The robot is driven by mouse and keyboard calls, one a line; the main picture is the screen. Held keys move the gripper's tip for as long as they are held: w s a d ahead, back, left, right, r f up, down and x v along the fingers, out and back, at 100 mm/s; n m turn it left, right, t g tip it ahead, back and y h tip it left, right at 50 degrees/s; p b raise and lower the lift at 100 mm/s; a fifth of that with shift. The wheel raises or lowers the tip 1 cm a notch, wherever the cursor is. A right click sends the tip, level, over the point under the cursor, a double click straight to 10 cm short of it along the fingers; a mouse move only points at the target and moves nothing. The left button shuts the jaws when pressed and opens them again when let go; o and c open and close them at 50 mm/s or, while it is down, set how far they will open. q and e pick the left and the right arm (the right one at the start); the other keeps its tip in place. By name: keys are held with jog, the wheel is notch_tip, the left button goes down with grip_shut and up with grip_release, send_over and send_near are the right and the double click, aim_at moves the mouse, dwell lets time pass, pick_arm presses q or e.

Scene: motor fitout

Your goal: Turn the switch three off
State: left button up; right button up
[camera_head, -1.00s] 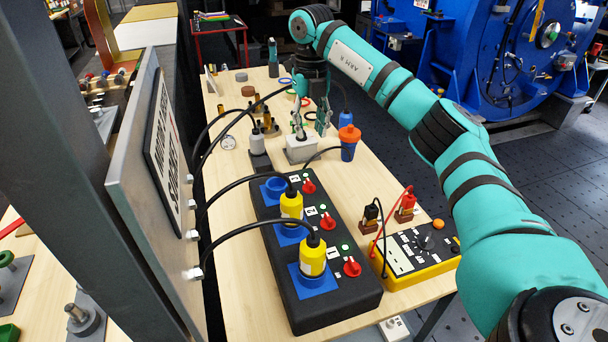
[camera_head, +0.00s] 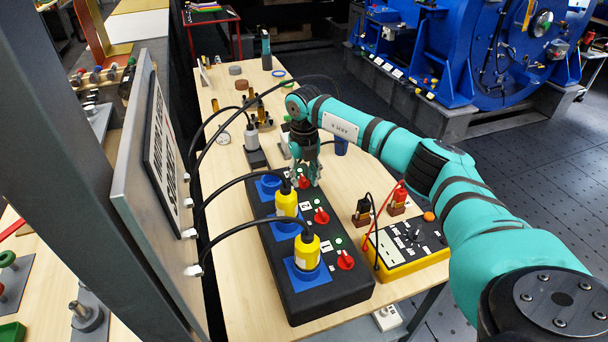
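A black socket box (camera_head: 335,299) lies on the wooden table with a row of red rotary switches along its right side. The farthest red switch (camera_head: 303,181) is by the far blue socket (camera_head: 268,184), which has no yellow plug in it. The middle switch (camera_head: 321,216) and the nearest switch (camera_head: 345,260) stand beside sockets holding yellow plugs. My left gripper is not in view.
Black cables arch from a sign panel (camera_head: 163,150) on the left to the yellow plugs (camera_head: 307,250). A yellow meter (camera_head: 404,252) with red and black leads sits right of the box. A blue cup-like piece (camera_head: 341,145) stands behind my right gripper.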

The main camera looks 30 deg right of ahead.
jog(key=shift+c, duration=0.4)
grip_shut()
